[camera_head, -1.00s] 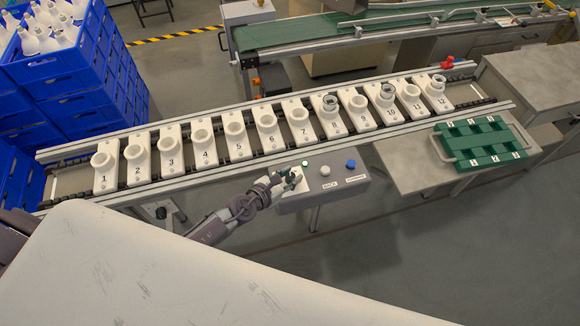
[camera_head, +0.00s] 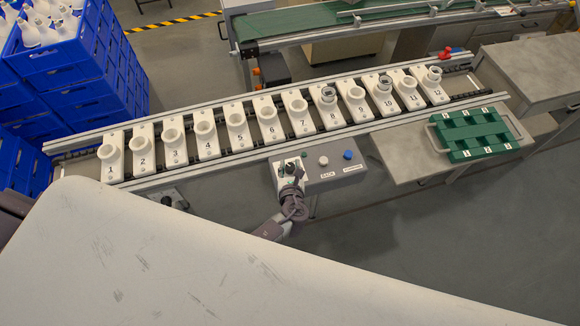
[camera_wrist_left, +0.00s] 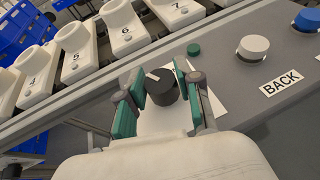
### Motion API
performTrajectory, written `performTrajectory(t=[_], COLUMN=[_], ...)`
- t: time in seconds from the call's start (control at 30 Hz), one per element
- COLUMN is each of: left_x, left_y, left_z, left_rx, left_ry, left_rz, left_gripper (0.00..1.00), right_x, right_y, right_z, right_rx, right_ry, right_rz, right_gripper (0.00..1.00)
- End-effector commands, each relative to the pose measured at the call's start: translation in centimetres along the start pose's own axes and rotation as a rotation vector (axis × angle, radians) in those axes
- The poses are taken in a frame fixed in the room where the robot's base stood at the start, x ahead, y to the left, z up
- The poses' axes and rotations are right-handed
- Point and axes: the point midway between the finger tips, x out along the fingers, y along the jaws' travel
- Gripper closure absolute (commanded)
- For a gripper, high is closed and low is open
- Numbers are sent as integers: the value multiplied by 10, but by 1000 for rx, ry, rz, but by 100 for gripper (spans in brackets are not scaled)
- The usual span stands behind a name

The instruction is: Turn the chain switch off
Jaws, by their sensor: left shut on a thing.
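The chain switch is a black rotary knob with a pale pointer mark (camera_wrist_left: 161,88), on a grey control box (camera_head: 336,181). In the left wrist view my left gripper (camera_wrist_left: 160,92) has its green-padded fingers on both sides of the knob, shut on it. The pointer mark is at the knob's upper left in that view. In the head view my left gripper (camera_head: 291,178) is at the left end of the box and largely covers the knob. My right gripper is not in view.
A white button (camera_head: 323,160) and a blue button (camera_head: 347,155) are on the same box, with a small green one (camera_wrist_left: 193,49) near the knob. Behind runs a chain conveyor of numbered white sockets (camera_head: 204,128). A green tray (camera_head: 474,135) stands at right. A pale surface (camera_head: 200,260) fills the foreground.

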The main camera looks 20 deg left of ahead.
Motion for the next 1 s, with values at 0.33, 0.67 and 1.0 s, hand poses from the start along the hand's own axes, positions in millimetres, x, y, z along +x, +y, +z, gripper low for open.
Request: performTrajectory(t=[0.33, 0.67, 1.0], left_x=[0, 0, 0], left_y=[0, 0, 0], left_z=[1, 1, 1], left_rx=[-28, -30, -30], left_ry=[-2, -2, -2], left_rz=[69, 72, 71], left_gripper=[100, 100, 40], right_x=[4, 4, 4], right_y=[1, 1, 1], right_z=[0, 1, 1], right_rx=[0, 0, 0], right_ry=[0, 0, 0], right_rz=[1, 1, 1], right_gripper=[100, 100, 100])
